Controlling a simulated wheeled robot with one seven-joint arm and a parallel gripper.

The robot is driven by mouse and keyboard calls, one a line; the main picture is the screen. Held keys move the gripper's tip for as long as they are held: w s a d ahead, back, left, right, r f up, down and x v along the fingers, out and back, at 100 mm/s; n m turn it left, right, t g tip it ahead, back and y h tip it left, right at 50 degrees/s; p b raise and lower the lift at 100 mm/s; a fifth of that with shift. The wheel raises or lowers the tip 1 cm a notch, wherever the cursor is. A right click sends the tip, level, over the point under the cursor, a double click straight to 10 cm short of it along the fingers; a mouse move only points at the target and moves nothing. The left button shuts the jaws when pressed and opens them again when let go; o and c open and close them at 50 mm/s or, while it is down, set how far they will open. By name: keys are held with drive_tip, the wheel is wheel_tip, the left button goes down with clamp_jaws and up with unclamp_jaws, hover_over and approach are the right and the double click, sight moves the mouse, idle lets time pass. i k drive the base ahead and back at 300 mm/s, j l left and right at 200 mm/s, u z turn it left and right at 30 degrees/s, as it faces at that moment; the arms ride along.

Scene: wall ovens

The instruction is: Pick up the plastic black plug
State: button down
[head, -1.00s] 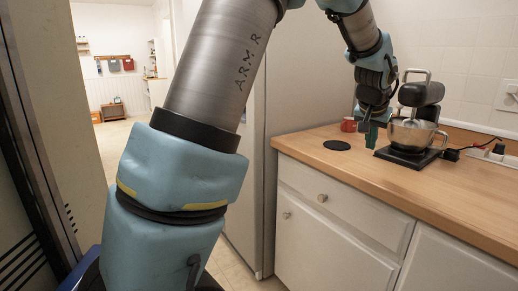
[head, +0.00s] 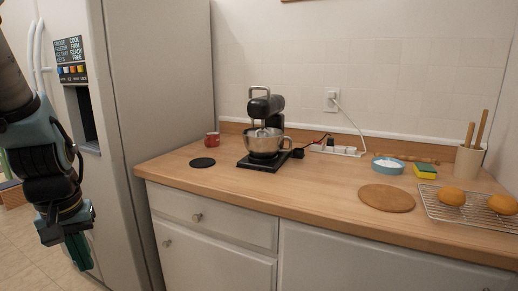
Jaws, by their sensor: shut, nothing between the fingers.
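A small black block (head: 298,153), which looks like a plug, lies on the wooden counter just right of the stand mixer (head: 264,140). A dark cord runs from near it toward a white power strip (head: 345,151). Another small black piece (head: 330,142) sits upright at the strip's left end. I cannot tell for certain which of the two is the plug. My gripper (head: 78,252) hangs at the left, in front of the fridge and well away from the counter. Its green fingers are shut and empty, pointing down.
The counter (head: 300,190) also holds a red mug (head: 212,139), a black disc (head: 203,162), a round board (head: 387,198), a blue bowl (head: 388,165), a sponge (head: 425,171) and a cooling rack (head: 475,212) with buns. The fridge (head: 160,100) stands left. The front counter strip is clear.

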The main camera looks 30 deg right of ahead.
sight(330, 140)
drive_tip(key=i+l+z, duration=0.2)
drive_tip(key=l, duration=0.15)
drive_tip(key=i+l+z, duration=0.2)
drive_tip(key=l, duration=0.2)
drive_tip(key=i+l, duration=0.3)
drive_tip(key=l+z, duration=0.05)
drive_tip(key=l, duration=0.05)
